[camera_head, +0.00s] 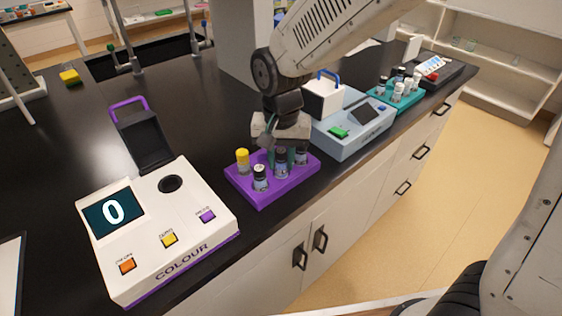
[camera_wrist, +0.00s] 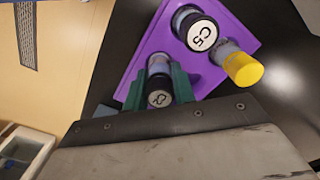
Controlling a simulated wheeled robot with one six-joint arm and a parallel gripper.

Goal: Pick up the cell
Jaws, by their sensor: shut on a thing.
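The cells are small capped vials in a purple rack (camera_head: 262,198), which also shows in the wrist view (camera_wrist: 155,42). My gripper (camera_head: 285,158) reaches down over the rack. Its green fingers (camera_wrist: 157,84) are shut on a dark-capped cell (camera_wrist: 159,92), which has a pale label on top that I cannot read fully. I cannot tell whether this cell is seated or slightly lifted. A black-capped cell marked C5 (camera_wrist: 202,35) and a yellow-capped cell (camera_wrist: 243,69) stand beside it. The yellow one also shows in the head view (camera_head: 243,161).
A white colour meter (camera_head: 150,225) reading 0, with its purple-handled lid (camera_head: 143,140) open, stands left of the rack. A blue-grey device (camera_head: 352,140) stands close right. Beyond it is a teal rack (camera_head: 397,97) of vials. The black counter's front edge is near.

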